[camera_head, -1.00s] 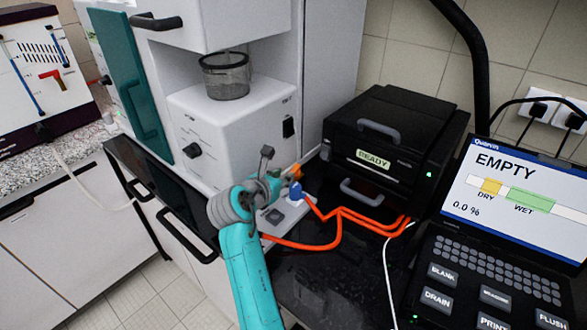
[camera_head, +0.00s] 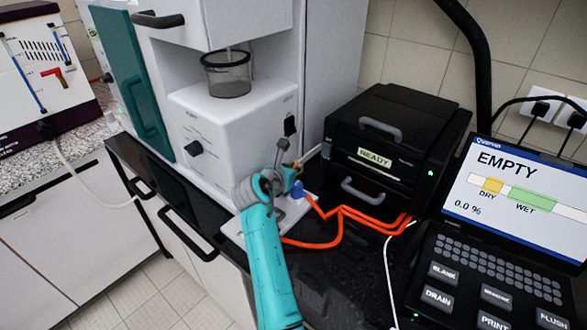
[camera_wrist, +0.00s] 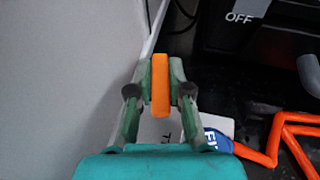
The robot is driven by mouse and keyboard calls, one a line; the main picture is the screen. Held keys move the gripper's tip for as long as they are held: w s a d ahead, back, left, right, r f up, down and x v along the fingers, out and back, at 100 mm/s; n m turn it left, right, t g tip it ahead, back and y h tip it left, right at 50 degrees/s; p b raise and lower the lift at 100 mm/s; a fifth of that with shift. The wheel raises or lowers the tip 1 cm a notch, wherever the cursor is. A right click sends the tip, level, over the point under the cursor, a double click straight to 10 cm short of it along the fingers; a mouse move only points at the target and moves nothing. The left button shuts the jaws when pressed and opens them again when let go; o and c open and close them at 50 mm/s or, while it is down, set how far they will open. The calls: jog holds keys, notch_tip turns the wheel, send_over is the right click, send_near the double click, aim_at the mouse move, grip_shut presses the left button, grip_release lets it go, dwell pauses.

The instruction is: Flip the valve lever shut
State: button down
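The orange valve lever (camera_wrist: 160,85) stands upright between my fingertips in the wrist view. My gripper (camera_wrist: 161,86) has a pad against each side of it, with no clear gap. In the head view, my gripper (camera_head: 283,165) is low at the front right of the white machine, and only a small bit of the orange lever (camera_head: 297,165) shows beside it. A blue fitting (camera_head: 297,189) with orange tubing sits just below the lever; it also shows in the wrist view (camera_wrist: 218,141). The valve body is mostly hidden by my gripper.
The white machine (camera_head: 235,130) rises close on the left. A black unit labelled READY (camera_head: 385,150) stands to the right, with orange tubing (camera_head: 350,215) on the dark bench before it. A screen (camera_head: 520,190) reading EMPTY is at far right.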

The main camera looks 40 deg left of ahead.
jog(key=shift+a+m+h, duration=0.2)
jog(key=shift+m+h, duration=0.3)
jog(key=shift+h, duration=0.1)
jog(key=shift+m+h, duration=0.3)
jog(key=shift+h, duration=0.1)
jog(key=c, duration=1.4)
grip_release()
jog(key=shift+o, duration=0.2)
jog(key=shift+s, duration=0.1)
jog(key=v, duration=1.1)
jog(key=shift+s+r, duration=0.15)
jog(key=shift+s, duration=0.25)
